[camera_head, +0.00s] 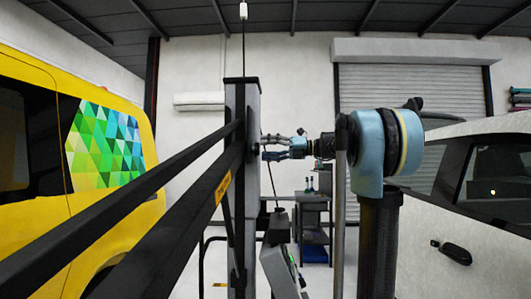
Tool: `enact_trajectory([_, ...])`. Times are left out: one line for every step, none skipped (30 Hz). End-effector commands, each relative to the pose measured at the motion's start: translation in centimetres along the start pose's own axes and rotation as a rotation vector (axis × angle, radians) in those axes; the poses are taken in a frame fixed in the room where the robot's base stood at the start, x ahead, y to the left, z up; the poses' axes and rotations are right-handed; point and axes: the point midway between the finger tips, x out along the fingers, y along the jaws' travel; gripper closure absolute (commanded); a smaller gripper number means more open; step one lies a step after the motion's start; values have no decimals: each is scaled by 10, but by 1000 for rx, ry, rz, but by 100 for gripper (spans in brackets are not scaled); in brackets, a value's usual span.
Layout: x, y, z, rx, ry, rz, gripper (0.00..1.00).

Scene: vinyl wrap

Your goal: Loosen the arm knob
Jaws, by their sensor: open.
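A dark upright post (239,105) stands in the middle of the camera_head view, with two long black bars (150,215) running from it to the lower left. My gripper (265,147) is just right of the post. Its fingers point left, spread apart with a gap between them, and nothing shows in the gap. The fingertips are at the post's right edge; I cannot tell whether they touch it. The arm knob cannot be made out clearly; the post's right side by the fingertips is dark and small in view.
A yellow van (40,150) with a green-blue patterned window stands at the left. A silver car (490,215) stands at the right. A grey workbench (313,205) is behind. A dark device (280,265) with a screen hangs low in front. A roller shutter (450,90) closes the back wall.

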Motion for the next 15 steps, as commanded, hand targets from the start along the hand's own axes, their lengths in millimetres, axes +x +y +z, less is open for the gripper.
enact_trajectory([4, 0, 0, 0, 1, 1, 38])
enact_trajectory([6, 0, 0, 0, 1, 1, 38])
enact_trajectory([7, 0, 0, 0, 0, 0, 38])
enact_trajectory([8, 0, 0, 0, 0, 0, 38])
enact_trajectory([9, 0, 0, 0, 0, 0, 38])
enact_trajectory([10, 0, 0, 0, 0, 0, 38])
enact_trajectory([10, 0, 0, 0, 0, 0, 38])
enact_trajectory([10, 0, 0, 0, 0, 0, 38])
enact_trajectory([10, 0, 0, 0, 0, -1, 38])
enact_trajectory([10, 0, 0, 0, 0, -1, 38])
enact_trajectory([10, 0, 0, 0, 0, -1, 38])
enact_trajectory([10, 0, 0, 0, 0, 0, 38])
enact_trajectory([10, 0, 0, 0, 0, -1, 38])
enact_trajectory([10, 0, 0, 0, 0, 0, 38])
enact_trajectory([10, 0, 0, 0, 0, -1, 47])
